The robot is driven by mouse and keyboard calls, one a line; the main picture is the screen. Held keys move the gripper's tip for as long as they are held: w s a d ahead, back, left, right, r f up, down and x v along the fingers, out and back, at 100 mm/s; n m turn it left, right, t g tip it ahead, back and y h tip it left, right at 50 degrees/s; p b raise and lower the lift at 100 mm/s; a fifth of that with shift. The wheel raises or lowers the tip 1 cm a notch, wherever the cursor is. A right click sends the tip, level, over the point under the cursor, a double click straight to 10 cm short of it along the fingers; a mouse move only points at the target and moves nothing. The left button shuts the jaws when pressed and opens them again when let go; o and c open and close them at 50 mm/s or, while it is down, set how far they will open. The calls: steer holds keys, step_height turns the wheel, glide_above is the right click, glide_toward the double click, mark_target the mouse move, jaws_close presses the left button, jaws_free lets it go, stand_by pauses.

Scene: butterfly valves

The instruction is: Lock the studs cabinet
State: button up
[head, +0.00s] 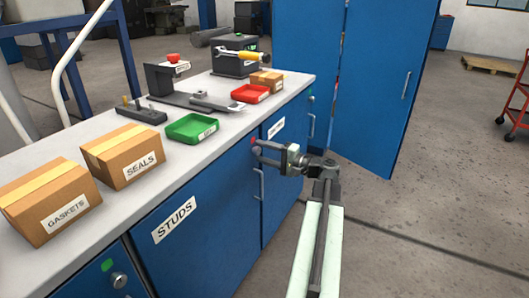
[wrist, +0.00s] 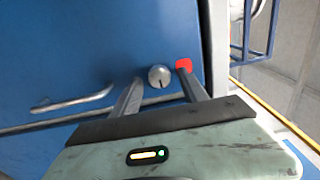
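The studs cabinet (head: 200,235) is a blue door with a white STUDS label (head: 174,220) under the workbench top. Its door looks closed. In the wrist view a round silver lock knob (wrist: 159,76) with a short dark slot sits on the blue door. A red marker (wrist: 183,65) is beside it, and also shows in the head view (head: 254,140). My gripper (head: 264,152) is at the door's upper right corner. In the wrist view my gripper (wrist: 160,80) is open, its fingers on either side of the knob with visible gaps.
The door's handle (wrist: 70,100) is left of the knob in the wrist view. The neighbouring cabinet at left has a green marker (head: 107,265) and a knob (head: 119,281). A tall blue cabinet (head: 385,85) stands behind my arm.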

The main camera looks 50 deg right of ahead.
steer(key=v, duration=0.7)
steer(key=shift+s, duration=0.4)
